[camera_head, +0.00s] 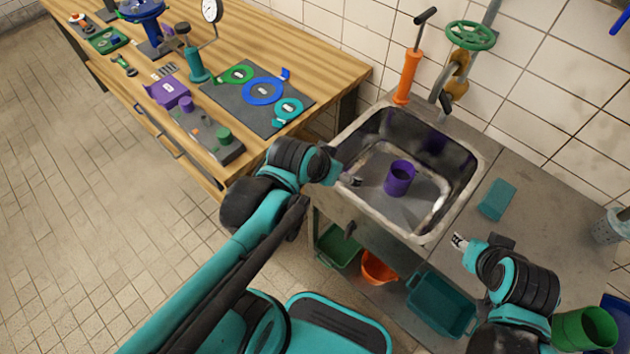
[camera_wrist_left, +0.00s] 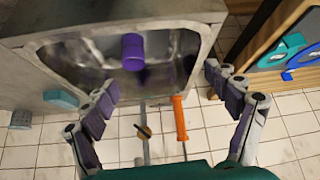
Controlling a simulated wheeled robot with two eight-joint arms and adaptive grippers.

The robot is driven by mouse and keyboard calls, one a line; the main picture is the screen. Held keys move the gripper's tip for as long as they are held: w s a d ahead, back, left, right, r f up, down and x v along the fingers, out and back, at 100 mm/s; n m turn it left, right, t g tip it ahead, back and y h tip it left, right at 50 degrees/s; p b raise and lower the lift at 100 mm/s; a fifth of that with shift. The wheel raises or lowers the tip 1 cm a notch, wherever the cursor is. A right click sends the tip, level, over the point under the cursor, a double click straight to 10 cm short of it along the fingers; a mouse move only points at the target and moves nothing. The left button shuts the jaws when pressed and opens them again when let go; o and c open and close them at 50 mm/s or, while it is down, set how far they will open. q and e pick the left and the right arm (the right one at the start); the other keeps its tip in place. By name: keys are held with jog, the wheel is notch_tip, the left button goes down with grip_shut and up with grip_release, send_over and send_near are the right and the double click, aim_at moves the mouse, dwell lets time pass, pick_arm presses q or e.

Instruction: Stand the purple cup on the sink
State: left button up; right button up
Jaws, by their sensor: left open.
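The purple cup (camera_head: 400,178) stands upright inside the basin of the metal sink (camera_head: 424,238), near its middle. It also shows in the left wrist view (camera_wrist_left: 132,52), with its purple reflection on the basin wall. My left gripper (camera_head: 353,181) is over the sink's front left rim, to the left of the cup and apart from it. In the left wrist view its two fingers (camera_wrist_left: 160,88) are spread wide with nothing between them. My right gripper (camera_head: 459,240) is over the counter's front edge, right of the basin. Its fingers are too small to judge.
A teal sponge (camera_head: 497,199) lies on the counter right of the basin. An orange-handled tool (camera_head: 408,76) and the tap (camera_head: 441,90) stand behind the basin. A wooden workbench (camera_head: 330,68) is at left. A green cup (camera_head: 584,329) is at lower right. Bins sit below the sink.

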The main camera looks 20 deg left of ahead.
pick_arm(q)
jog(key=s+a+n+y, duration=0.1)
jog(key=s+a, duration=0.1)
jog(key=s, duration=0.3)
jog(key=shift+s+a+r+n, duration=0.3)
jog(key=shift+a+n, duration=0.05)
jog(key=shift+n, duration=0.05)
